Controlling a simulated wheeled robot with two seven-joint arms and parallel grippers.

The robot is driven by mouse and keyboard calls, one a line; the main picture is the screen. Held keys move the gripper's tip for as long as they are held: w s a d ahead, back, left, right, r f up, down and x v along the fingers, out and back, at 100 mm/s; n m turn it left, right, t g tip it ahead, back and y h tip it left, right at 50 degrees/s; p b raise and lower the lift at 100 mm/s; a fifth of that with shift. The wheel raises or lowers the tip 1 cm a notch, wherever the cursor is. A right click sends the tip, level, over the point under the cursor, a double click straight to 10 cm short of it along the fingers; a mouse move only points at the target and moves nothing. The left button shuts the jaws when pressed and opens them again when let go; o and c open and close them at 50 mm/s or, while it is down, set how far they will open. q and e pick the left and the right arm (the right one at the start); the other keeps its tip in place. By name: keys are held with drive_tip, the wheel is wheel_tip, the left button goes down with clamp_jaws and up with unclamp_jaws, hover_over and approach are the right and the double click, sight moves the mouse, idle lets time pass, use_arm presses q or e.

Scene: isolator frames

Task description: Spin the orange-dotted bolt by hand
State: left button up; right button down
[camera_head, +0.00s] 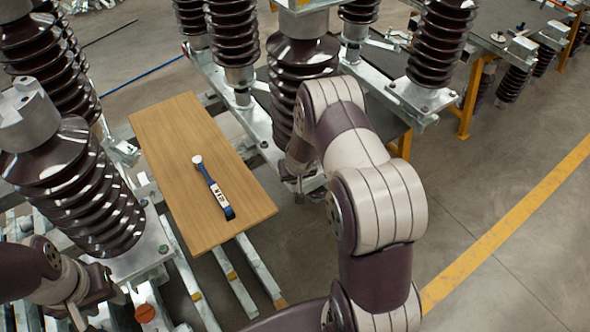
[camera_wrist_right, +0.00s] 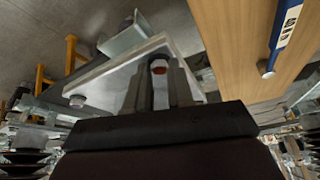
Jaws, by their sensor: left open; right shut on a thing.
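In the right wrist view, the orange-dotted bolt (camera_wrist_right: 159,67) sits at the edge of a grey metal plate, with a reddish-orange mark on its head. My right gripper (camera_wrist_right: 160,78) is shut on it, one finger on each side. In the head view my right gripper (camera_head: 298,188) is low beside the central insulator base, largely hidden by my own arm, and the bolt cannot be made out there. My left gripper (camera_head: 88,312) is open at the lower left, near the left insulator's base, with nothing seen in it.
A blue torque wrench (camera_head: 215,190) lies on a wooden board (camera_head: 165,125) between the insulators. Ribbed brown insulators (camera_head: 75,190) stand around it. A reddish-orange disc (camera_head: 145,313) shows at the lower left. Another bolt (camera_wrist_right: 77,101) is on the plate. Open floor lies at right.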

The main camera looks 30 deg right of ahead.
drive_tip(key=m+p, duration=0.2)
drive_tip(key=p, duration=0.1)
drive_tip(key=m+g+h+p, duration=0.1)
drive_tip(key=m+p, duration=0.1)
drive_tip(key=p, duration=0.2)
drive_tip(key=m+h+p, duration=0.1)
drive_tip(key=m+p, duration=0.1)
drive_tip(key=p, duration=0.1)
drive_tip(key=shift+w+a+r+m, duration=0.1)
drive_tip(key=shift+a+r+m, duration=0.2)
drive_tip(key=shift+w+f+m+g+p, duration=0.15)
drive_tip(key=shift+m+g+p, duration=0.35)
drive_tip(key=shift+m+p, duration=0.35)
drive_tip(key=shift+m+h, duration=0.4)
drive_tip(key=shift+m, duration=0.05)
drive_tip(key=shift+w+f+m+g, duration=0.15)
drive_tip(key=shift+m+g, duration=0.25)
drive_tip(key=shift+m, duration=0.5)
drive_tip(key=shift+a+f+m+g+h+b, duration=0.1)
drive_tip(key=shift+m+g+h+b, duration=0.3)
drive_tip(key=shift+m, duration=0.7)
drive_tip(key=shift+w+m+g+b, duration=0.15)
drive_tip(key=shift+m+g+b, duration=0.35)
drive_tip(key=shift+m, duration=0.5)
drive_tip(key=c, duration=1)
unclamp_jaws()
